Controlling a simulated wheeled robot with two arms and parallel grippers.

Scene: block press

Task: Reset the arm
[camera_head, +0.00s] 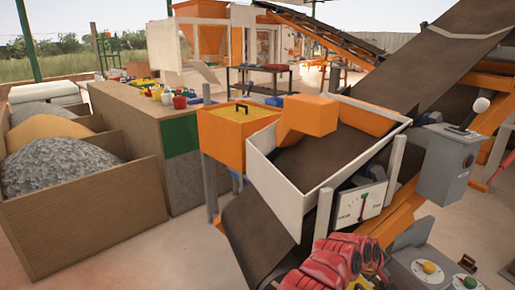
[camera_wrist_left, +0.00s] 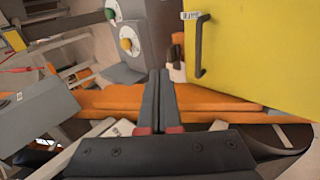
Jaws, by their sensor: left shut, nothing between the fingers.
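My left gripper (camera_wrist_left: 160,76) shows in the left wrist view as two dark fingers pressed together, with red parts near their bases. Nothing is between them. Beyond the fingers lie an orange beam (camera_wrist_left: 215,103), a grey panel with green and yellow dials (camera_wrist_left: 140,22), and a yellow panel (camera_wrist_left: 262,60) with a black handle (camera_wrist_left: 200,45). I see no contact with any of these. In the head view I cannot make out the left fingertips. My right gripper is in neither view.
In the head view, a white-rimmed hopper (camera_head: 268,185) stands above a dark conveyor belt (camera_head: 255,240). A red ridged thing (camera_head: 335,262) is at the bottom. A grey box with a lever (camera_head: 447,160) stands right. Wooden bins (camera_head: 85,215) hold loose material at left.

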